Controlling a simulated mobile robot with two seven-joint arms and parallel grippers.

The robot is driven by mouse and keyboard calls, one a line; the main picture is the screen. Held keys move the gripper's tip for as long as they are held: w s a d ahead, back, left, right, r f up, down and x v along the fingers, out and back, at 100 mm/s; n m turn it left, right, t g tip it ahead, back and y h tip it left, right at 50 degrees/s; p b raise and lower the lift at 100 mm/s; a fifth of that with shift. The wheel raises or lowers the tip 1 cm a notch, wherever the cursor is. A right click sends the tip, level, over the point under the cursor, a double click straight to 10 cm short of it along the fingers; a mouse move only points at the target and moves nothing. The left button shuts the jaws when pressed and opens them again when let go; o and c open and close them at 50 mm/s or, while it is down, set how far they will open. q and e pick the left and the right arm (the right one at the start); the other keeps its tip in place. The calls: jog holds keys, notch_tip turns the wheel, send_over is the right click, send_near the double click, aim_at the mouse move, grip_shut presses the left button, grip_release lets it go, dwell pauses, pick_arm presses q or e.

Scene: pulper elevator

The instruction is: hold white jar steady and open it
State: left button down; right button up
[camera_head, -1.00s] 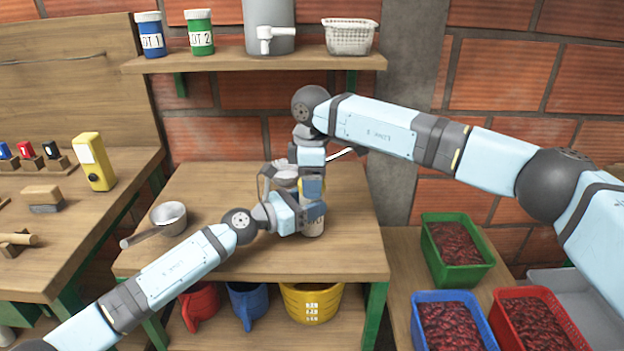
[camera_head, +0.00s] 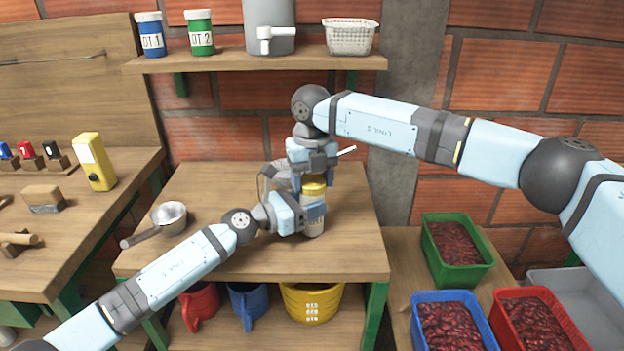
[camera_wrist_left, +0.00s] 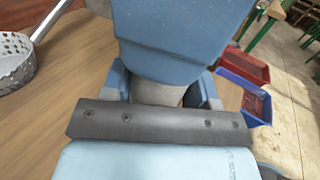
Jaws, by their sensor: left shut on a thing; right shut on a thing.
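The white jar (camera_head: 313,226) stands upright on the middle table, with a yellow lid (camera_head: 313,187) on top. My left gripper (camera_head: 313,212) comes in from the left and is shut on the jar's body, partly covering it. My right gripper (camera_head: 315,175) points down from above, with its fingers on either side of the lid, shut on it. In the left wrist view, a small part of the jar (camera_wrist_left: 158,93) shows between my left fingers. A large blue part hides the rest of it there.
A metal pan (camera_head: 169,216) with a handle lies to the left on the table. A grey vessel (camera_head: 281,172) is partly hidden behind the grippers. Bare tabletop (camera_head: 352,255) lies in front and to the right. A shelf (camera_head: 225,65) hangs above at the back.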

jog(key=n, duration=0.8)
jog(key=shift+n, duration=0.4)
jog(key=n, duration=1.2)
jog(key=shift+n, duration=0.3)
jog(key=n, duration=1.1)
jog(key=shift+r, duration=0.1)
jog(key=shift+r, duration=0.2)
